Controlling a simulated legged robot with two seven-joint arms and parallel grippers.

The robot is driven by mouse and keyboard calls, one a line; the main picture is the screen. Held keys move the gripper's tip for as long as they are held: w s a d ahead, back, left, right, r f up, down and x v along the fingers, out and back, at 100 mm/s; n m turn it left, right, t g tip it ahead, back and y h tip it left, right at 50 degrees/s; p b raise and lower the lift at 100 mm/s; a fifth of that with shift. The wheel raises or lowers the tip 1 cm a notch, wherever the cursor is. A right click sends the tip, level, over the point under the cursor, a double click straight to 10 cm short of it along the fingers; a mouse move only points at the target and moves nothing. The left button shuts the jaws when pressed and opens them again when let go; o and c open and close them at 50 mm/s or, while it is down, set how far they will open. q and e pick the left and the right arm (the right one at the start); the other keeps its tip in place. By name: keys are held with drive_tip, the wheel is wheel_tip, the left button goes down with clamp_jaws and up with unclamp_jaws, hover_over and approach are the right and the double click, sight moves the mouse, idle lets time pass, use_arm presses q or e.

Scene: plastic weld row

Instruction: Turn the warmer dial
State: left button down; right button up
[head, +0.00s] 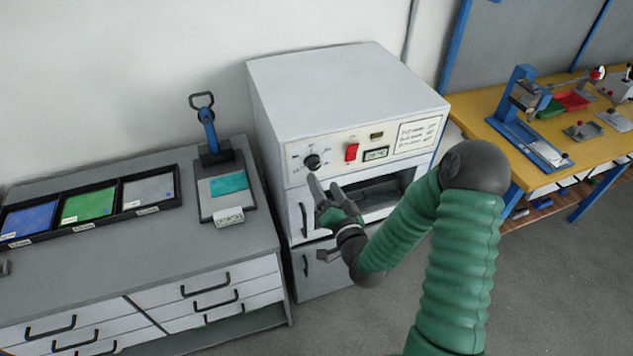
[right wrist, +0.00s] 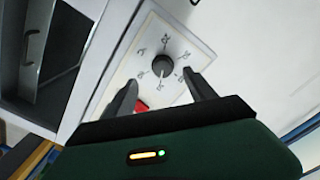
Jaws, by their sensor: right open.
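The warmer (head: 345,95) is a white cabinet with a control panel on its upper front. Its dial (head: 312,161) is a round black knob with numbers around it, at the left of the panel. In the right wrist view the dial (right wrist: 163,66) lies ahead of my right gripper, between and beyond its fingertips. My right gripper (head: 325,188) is open and empty, just below and in front of the dial. In the right wrist view its two fingers (right wrist: 165,88) stand apart, and I see no contact with the dial. My left gripper is not in view.
A red switch (head: 351,152) and a small display (head: 376,154) sit right of the dial. Below is an open compartment (head: 375,194). A grey counter (head: 120,240) with trays and a blue-handled device (head: 207,130) stands left. A yellow bench (head: 490,125) stands right.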

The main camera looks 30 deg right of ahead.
sight(315, 167)
drive_tip(key=p+x, duration=0.1)
drive_tip(key=x, duration=0.5)
drive_tip(key=shift+w+a+r, duration=0.1)
drive_tip(key=shift+w+r, duration=0.05)
drive_tip(key=shift+w, duration=0.05)
drive_tip(key=shift+s, duration=0.1)
